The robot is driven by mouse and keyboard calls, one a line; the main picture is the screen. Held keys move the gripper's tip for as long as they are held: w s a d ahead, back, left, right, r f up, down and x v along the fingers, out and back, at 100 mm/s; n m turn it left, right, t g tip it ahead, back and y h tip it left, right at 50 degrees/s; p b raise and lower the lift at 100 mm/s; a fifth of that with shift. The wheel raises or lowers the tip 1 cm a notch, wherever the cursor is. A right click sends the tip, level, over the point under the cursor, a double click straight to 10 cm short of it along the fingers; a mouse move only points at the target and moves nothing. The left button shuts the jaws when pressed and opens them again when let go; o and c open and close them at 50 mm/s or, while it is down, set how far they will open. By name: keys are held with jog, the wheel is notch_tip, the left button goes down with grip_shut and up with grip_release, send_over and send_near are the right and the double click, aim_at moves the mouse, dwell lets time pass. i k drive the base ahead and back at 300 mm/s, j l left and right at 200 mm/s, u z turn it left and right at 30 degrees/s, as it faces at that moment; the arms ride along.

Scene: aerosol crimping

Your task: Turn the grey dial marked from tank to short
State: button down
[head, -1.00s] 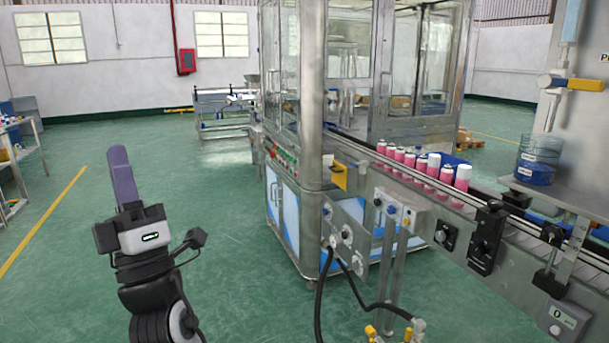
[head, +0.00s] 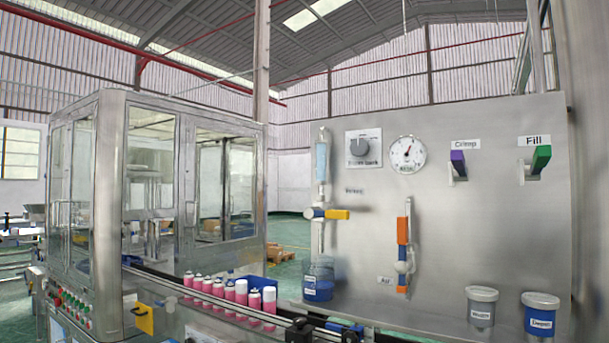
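The grey dial (head: 362,146) sits on a white square plate high on the steel panel (head: 480,225), left of a round gauge (head: 407,154). The lettering under its knob is small and blurred but seems to end in "tank". I cannot make out for sure which mark the knob points to. My gripper and arm are not in view now, and nothing touches the dial.
A yellow-handled valve (head: 335,214) and an orange-and-blue valve (head: 402,245) are below the dial. Crimp (head: 457,163) and Fill (head: 540,160) levers stand to the right. Pink cans (head: 218,288) line the conveyor in front. A glass-walled machine (head: 150,190) stands left.

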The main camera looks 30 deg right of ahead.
aim_at(360, 147)
jog(key=z, duration=1.45)
